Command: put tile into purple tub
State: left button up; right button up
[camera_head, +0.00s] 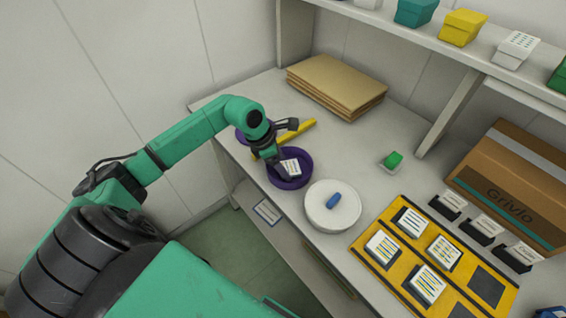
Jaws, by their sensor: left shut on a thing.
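A white tile with printed lines (292,167) is in the jaws of my left gripper (284,162). The gripper is shut on it, and both are over the round purple tub (303,181) near the front left of the counter. The gripper hides part of the tub's inside, and I cannot tell whether the tile touches the tub's floor. More white printed tiles, such as one tile (411,222), sit on a yellow board (372,262) at the right. My right gripper is not in view.
A round white dish (320,212) with a blue piece (333,201) stands right beside the tub. Stacked cardboard (336,84), a green block (394,159) and a cardboard box (510,190) stand farther off.

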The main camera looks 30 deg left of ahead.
pick_arm(q)
jog(key=shift+f, duration=0.1)
jog(key=o, duration=1.4)
jog(key=shift+a+r, duration=0.1)
jog(key=shift+r, duration=0.2)
jog(key=b+v, duration=0.2)
jog(key=v, duration=0.9)
jog(key=shift+r+b, duration=0.3)
jog(key=shift+b, duration=0.05)
jog(key=shift+s, duration=0.2)
